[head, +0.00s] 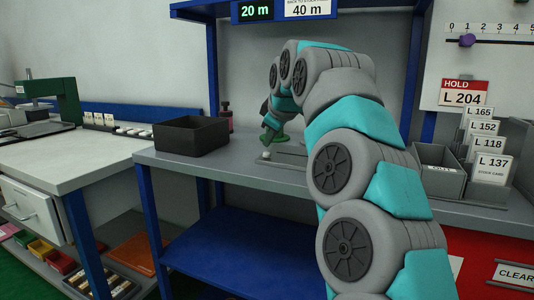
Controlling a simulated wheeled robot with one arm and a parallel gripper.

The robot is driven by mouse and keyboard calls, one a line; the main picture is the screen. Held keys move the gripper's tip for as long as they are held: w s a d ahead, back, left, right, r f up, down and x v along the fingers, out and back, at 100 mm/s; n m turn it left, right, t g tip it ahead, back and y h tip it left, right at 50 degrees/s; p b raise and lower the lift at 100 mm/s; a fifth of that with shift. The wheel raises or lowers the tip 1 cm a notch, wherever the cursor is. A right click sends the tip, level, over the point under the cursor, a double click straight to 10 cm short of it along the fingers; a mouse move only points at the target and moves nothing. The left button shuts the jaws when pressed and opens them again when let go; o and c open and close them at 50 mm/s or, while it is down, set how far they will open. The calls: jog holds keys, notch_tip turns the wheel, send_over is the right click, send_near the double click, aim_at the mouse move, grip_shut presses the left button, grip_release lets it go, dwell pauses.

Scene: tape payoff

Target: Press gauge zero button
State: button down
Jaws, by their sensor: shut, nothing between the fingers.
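My arm rises from the lower right and bends down over the bench. My gripper (265,138) is small and partly hidden by my wrist; it is shut and empty, pointing down just above the bench top. A small round whitish knob (265,155), perhaps the gauge button, shows just below it at the left end of a low grey plate (291,158). I cannot tell whether the gripper touches it. A green and dark device (276,138) stands behind my wrist, mostly hidden. No gauge face can be made out.
A black open bin (191,135) stands left of my gripper on the grey bench (200,165). A display reading 20 m (255,11) hangs above. Grey bins (437,172) and a card holder reading L 137 (490,167) stand right. Bare bench lies in front of the bin.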

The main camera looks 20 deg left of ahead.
jog(key=shift+f+b, duration=0.4)
jog(key=shift+f, duration=0.45)
dwell(1.1)
jog(key=shift+r, duration=0.15)
jog(key=shift+r+p, duration=0.75)
jog(key=shift+p, duration=0.2)
jog(key=shift+r+p, duration=0.95)
jog(key=shift+r, duration=0.2)
jog(key=shift+w+r, duration=0.15)
jog(key=shift+r, duration=1.15)
jog(key=shift+s, duration=0.2)
